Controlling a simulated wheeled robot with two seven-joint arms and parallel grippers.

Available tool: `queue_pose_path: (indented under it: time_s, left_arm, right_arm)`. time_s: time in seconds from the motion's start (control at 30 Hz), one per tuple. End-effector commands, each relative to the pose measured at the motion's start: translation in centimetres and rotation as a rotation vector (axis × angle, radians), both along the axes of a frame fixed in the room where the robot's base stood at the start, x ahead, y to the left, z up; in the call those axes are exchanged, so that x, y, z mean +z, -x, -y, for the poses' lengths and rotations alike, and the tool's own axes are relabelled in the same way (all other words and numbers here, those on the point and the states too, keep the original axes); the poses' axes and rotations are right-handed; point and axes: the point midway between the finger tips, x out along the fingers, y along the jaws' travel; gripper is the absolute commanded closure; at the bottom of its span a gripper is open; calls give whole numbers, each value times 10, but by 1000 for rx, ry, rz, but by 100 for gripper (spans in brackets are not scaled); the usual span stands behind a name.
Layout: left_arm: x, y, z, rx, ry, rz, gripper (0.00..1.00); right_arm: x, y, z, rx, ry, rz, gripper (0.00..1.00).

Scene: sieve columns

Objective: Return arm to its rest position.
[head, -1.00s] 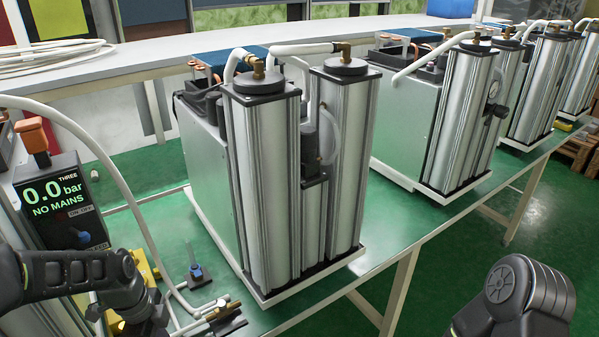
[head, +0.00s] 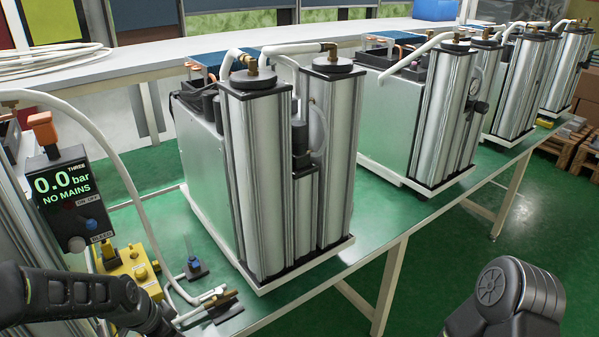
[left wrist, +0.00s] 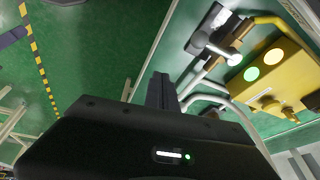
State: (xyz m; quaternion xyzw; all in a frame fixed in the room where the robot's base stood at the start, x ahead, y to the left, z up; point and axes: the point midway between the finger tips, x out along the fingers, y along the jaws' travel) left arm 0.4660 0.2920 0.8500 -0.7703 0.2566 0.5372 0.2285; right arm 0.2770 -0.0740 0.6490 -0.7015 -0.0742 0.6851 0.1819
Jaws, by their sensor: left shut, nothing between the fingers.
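My left arm (head: 80,298) comes in at the lower left of the head view, and its gripper is cut off by the bottom edge there. The left wrist view shows the left gripper (left wrist: 162,90), with its dark fingers together and nothing between them. It is over green floor, to the left of the yellow box in that picture. My right arm (head: 512,295) shows at the lower right of the head view as a bent black link. Its gripper is out of frame.
A yellow box (head: 128,265) with knobs stands near my left arm; it also shows in the wrist view (left wrist: 285,75). A display (head: 60,190) reads 0.0 bar, NO MAINS. Twin metal columns (head: 260,180) stand on the table. Hoses and a brass fitting lie nearby. Open floor is at right.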

Motion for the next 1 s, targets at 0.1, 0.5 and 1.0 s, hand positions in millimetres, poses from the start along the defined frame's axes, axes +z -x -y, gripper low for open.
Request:
queue_pose_path:
  time_s: [0.1,0.5,1.0]
  left_arm:
    - [-36,-2,34,240,115,-3,100]
    - [-186,147,196,834,371,-349,100]
    - [-201,189,218,785,342,-447,100]
  right_arm:
    - [0,0,0,0,0,0,64]
    - [0,0,0,0,0,0,64]
    - [0,0,0,0,0,0,64]
